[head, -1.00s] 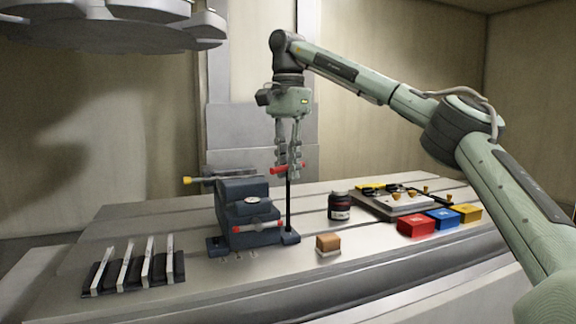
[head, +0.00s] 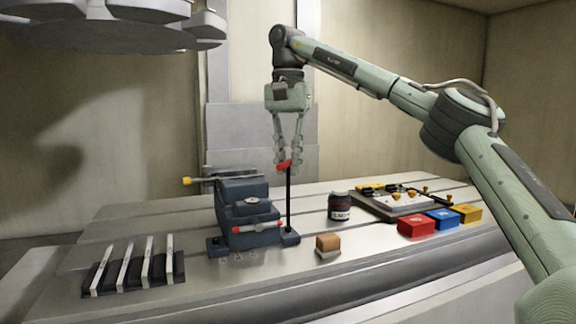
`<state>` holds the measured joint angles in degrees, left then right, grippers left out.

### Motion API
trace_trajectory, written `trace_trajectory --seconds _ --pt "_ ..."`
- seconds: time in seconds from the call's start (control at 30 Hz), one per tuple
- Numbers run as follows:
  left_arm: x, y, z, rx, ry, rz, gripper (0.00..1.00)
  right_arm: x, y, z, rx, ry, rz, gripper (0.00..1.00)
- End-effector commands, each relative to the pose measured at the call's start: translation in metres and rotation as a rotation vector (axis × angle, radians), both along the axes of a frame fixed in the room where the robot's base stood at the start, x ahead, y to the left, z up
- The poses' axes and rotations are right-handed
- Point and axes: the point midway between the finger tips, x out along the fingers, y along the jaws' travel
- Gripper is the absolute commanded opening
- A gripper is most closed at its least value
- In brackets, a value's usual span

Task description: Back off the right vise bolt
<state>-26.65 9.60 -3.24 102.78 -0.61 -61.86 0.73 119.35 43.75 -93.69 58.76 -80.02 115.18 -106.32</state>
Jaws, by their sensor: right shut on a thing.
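The dark blue vise (head: 243,205) stands on the slotted metal table, left of centre. A black upright wrench shaft (head: 289,205) with a red cross handle (head: 284,166) stands at the vise's right side, over its right foot (head: 290,238). The bolt under the shaft is too small to make out. My right gripper (head: 288,160) points straight down above the shaft and is shut on the red handle. My left gripper is not in view.
A dark jar (head: 340,207) and a wood-topped block (head: 328,244) stand right of the vise. Red (head: 416,225), blue (head: 442,219) and yellow (head: 467,213) boxes sit farther right, before a plate with clamps (head: 395,203). A rack of bars (head: 133,271) lies at left.

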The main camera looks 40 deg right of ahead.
Motion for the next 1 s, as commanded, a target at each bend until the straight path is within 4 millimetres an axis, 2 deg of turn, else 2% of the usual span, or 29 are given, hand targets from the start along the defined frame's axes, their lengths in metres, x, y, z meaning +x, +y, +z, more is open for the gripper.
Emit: trace_trajectory --seconds 0.47,1.0 --pt "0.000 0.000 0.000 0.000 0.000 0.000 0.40 0.000 0.000 0.029 -0.001 -0.003 -0.001 0.00" --pt "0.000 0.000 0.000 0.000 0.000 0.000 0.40 0.000 0.000 0.030 0.000 -0.002 -0.001 0.00"
